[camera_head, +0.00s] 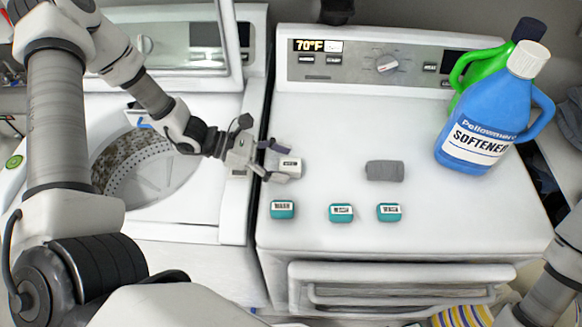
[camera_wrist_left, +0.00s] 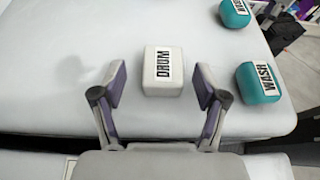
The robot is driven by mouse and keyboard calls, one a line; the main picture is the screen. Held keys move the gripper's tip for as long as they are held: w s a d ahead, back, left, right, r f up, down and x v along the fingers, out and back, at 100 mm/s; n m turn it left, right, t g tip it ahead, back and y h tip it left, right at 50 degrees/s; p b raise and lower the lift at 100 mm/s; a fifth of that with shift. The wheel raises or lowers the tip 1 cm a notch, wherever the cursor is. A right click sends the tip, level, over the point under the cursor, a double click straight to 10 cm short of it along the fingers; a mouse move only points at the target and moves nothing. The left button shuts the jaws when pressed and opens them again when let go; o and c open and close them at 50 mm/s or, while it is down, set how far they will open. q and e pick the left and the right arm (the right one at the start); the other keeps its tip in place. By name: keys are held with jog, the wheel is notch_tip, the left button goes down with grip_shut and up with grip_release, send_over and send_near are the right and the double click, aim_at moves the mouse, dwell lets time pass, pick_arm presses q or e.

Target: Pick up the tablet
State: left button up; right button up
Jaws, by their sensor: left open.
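A white block-shaped tablet labelled DRUM (camera_head: 291,166) sits on the left part of the white dryer top (camera_head: 340,130). In the left wrist view the tablet (camera_wrist_left: 161,72) lies between the fingertips, with a gap on each side. My left gripper (camera_head: 276,163) is open and reaches in from the left; its purple-padded fingers (camera_wrist_left: 161,88) straddle the near part of the tablet without visible contact. My right gripper is out of view.
Three teal WASH blocks (camera_head: 341,213) stand along the dryer's front. A grey block (camera_head: 384,170) lies right of the tablet. A blue softener bottle (camera_head: 487,120) and a green bottle (camera_head: 470,72) stand at the right. The open washer drum (camera_head: 150,168) is left.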

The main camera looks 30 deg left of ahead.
pick_arm(q)
jog(key=shift+w+d+f, duration=0.3)
jog(key=shift+d, duration=0.5)
jog(key=shift+s+r, duration=0.2)
jog(key=shift+s, duration=0.05)
jog(key=shift+w+a+f, duration=0.1)
jog(key=shift+w, duration=0.05)
jog(key=c, duration=1)
jog(key=shift+c, duration=0.2)
